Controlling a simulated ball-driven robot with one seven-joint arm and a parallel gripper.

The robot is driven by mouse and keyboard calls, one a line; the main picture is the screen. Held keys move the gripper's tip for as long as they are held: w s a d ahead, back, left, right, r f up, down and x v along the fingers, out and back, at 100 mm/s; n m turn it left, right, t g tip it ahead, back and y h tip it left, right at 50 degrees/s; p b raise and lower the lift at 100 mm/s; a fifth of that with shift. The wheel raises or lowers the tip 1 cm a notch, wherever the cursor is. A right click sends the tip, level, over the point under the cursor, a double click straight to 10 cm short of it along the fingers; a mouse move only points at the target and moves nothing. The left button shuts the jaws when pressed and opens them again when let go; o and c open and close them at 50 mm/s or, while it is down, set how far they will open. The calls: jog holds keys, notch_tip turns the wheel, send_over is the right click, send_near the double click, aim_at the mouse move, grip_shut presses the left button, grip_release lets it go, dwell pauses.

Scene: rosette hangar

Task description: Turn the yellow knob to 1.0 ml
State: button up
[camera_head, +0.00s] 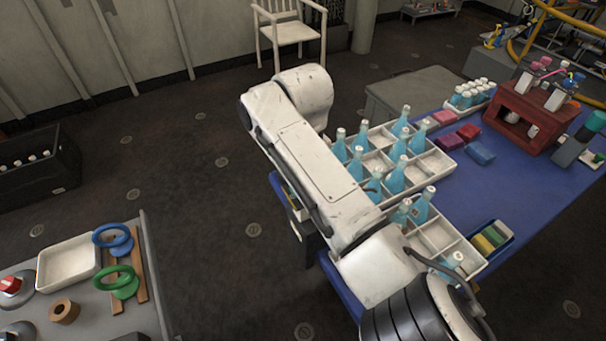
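I cannot make out a yellow knob or a ml scale in the head view. My white arm crosses the middle of the picture and hides part of the blue table (510,185) and what lies behind it. My gripper is not visible, so its hold cannot be seen. On the table, a small blue tray (507,229) holds yellow and green blocks, which do not look like a knob. A teal and grey device (570,148) stands at the right edge, its details too small to read.
White divided crates (437,160) hold several blue bottles. A red-brown rack (519,117) stands at the table's far side. A grey bench (195,300) at lower left carries a white tray (68,262) and blue and green rings. A white chair (290,33) stands behind; dark floor lies between.

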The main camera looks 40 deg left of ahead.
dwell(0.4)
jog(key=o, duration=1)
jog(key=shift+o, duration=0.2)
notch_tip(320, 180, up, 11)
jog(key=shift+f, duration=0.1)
